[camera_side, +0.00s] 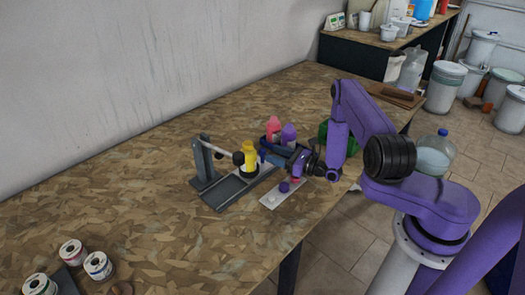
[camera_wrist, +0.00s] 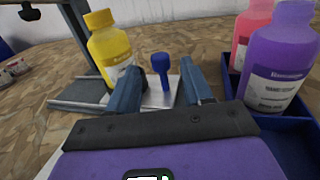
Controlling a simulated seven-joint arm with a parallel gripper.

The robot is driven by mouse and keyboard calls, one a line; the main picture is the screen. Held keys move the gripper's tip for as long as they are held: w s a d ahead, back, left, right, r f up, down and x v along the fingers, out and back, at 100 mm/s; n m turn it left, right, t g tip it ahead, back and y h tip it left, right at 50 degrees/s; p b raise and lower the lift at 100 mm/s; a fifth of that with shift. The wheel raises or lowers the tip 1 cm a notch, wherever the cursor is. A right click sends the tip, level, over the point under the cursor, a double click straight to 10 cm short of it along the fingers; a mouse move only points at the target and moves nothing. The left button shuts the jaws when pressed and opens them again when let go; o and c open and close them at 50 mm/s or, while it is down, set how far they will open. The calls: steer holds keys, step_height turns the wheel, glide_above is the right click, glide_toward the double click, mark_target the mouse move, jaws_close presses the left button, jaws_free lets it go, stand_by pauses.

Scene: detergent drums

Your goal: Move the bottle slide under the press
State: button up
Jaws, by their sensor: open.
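A yellow bottle (camera_side: 249,159) stands upright on the grey rail (camera_side: 222,201) of the press, to the right of the press post (camera_side: 203,165). The wrist view shows the yellow bottle (camera_wrist: 112,48) just left of my gripper. A blue knob on a stem (camera_wrist: 160,66), the slide's handle, stands beside the bottle on a light metal plate (camera_wrist: 178,93). My gripper (camera_wrist: 160,84) is open, with one finger on each side of the knob. I cannot tell whether either finger touches it. In the side view my gripper (camera_side: 272,155) reaches in from the right, near the bottle.
Pink (camera_side: 273,126) and purple (camera_side: 288,133) bottles stand in a blue tray (camera_wrist: 288,140) right of my gripper. A pale plate (camera_side: 270,202) with small caps lies in front. Several labelled tins (camera_side: 72,251) stand at the near left. The left tabletop is mostly clear.

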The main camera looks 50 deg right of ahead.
mark_target(263, 149)
steer(key=x, duration=0.5)
steer(key=shift+w+a, duration=0.1)
steer(key=shift+w, duration=0.3)
jaws_close()
steer(key=a, duration=1.2)
steer(key=shift+a, duration=0.35)
